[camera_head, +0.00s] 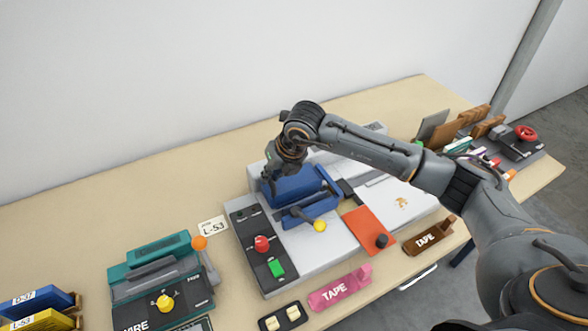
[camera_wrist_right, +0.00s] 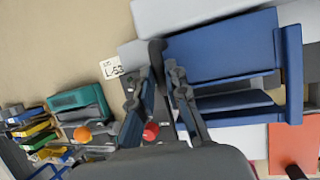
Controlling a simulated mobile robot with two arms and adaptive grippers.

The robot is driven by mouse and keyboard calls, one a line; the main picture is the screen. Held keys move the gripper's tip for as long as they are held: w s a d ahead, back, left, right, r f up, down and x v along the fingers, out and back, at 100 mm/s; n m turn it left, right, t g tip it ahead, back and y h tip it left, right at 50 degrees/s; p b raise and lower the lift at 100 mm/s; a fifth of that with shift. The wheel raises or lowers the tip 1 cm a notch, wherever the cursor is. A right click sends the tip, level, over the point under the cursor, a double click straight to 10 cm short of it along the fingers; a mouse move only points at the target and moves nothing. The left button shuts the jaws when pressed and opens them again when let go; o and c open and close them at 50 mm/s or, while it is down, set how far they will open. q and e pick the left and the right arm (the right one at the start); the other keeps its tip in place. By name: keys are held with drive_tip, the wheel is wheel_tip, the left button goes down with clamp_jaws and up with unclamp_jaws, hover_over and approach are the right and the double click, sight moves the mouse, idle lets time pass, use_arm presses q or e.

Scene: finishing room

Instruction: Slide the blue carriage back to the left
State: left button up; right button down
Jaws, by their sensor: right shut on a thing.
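The blue carriage (camera_head: 303,187) sits on the grey machine bed (camera_head: 262,284), just right of the black control panel. A lever with a yellow knob (camera_head: 320,225) is at its front. My right gripper (camera_head: 272,183) is at the carriage's back left corner, its arm reaching in from the right. In the right wrist view the gripper (camera_wrist_right: 160,72) is shut on a dark handle (camera_wrist_right: 157,50) beside the left edge of the blue carriage (camera_wrist_right: 222,50). The fingers partly hide the handle. My left gripper is not in view.
The control panel (camera_head: 245,235) has a red knob (camera_head: 262,243) and a green button (camera_head: 277,268). A teal machine (camera_head: 150,250) with an orange ball stands to the left. An orange plate (camera_head: 366,228) lies right of the carriage. Pink and brown tape holders line the front.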

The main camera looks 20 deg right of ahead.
drive_tip(key=shift+a, duration=0.85)
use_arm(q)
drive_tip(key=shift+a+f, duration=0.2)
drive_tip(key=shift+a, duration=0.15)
use_arm(e)
drive_tip(key=shift+s, duration=0.1)
drive_tip(key=c, duration=1.3)
unclamp_jaws()
drive_tip(key=shift+a, duration=0.15)
drive_tip(key=shift+c, duration=0.2)
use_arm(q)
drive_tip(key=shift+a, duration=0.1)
use_arm(e)
drive_tip(key=v, duration=1.2)
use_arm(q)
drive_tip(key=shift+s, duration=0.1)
